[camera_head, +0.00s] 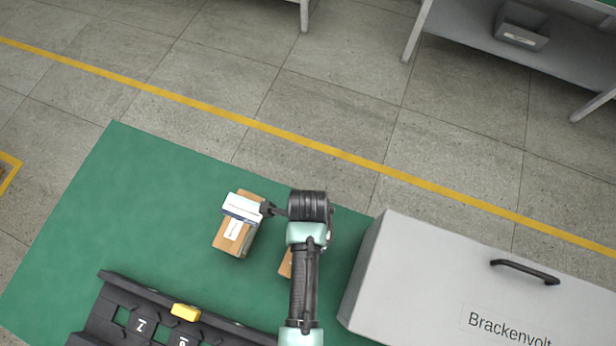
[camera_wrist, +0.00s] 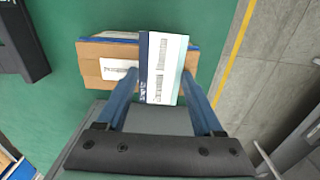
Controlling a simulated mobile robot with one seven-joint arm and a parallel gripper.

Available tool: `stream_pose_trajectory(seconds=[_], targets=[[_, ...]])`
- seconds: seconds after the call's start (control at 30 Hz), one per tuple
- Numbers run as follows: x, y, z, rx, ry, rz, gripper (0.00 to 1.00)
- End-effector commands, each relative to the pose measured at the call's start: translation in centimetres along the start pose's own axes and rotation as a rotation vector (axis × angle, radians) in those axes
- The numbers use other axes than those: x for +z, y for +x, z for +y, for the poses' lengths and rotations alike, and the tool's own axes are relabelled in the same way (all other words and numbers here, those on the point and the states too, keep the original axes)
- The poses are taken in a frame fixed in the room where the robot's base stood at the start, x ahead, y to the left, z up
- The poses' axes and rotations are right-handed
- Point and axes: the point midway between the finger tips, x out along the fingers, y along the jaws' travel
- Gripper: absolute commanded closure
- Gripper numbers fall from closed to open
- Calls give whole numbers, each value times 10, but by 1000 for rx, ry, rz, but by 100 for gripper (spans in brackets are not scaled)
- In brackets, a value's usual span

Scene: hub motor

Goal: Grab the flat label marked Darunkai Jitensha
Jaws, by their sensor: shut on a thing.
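In the head view the label (camera_head: 242,207) shows at the tip of my gripper (camera_head: 264,209), over the far end of a cardboard box. I cannot tell whether the label touches the box.
A black rack (camera_head: 105,308) with a yellow piece (camera_head: 185,312) lies at the front left. A grey Brackenvolt case (camera_head: 440,270) stands at right. Another brown item (camera_head: 286,264) is partly behind my arm.

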Motion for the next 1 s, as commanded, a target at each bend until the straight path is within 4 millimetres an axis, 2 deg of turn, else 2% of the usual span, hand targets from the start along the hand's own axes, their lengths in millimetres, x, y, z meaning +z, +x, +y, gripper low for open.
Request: stream_pose_trajectory(seconds=[0.03, 0.1, 0.43, 0.57, 0.8, 1.0], targets=[[0, 0, 0, 0, 0, 0, 72], [0, 0, 0, 0, 0, 0, 83], [0, -8, -1, -2, 0, -1, 83], [0, -26, -1, -4, 0, -1, 83], [0, -70, -2, -5, 0, -1, 83], [0, -95, -1, -2, 0, -1, 83]])
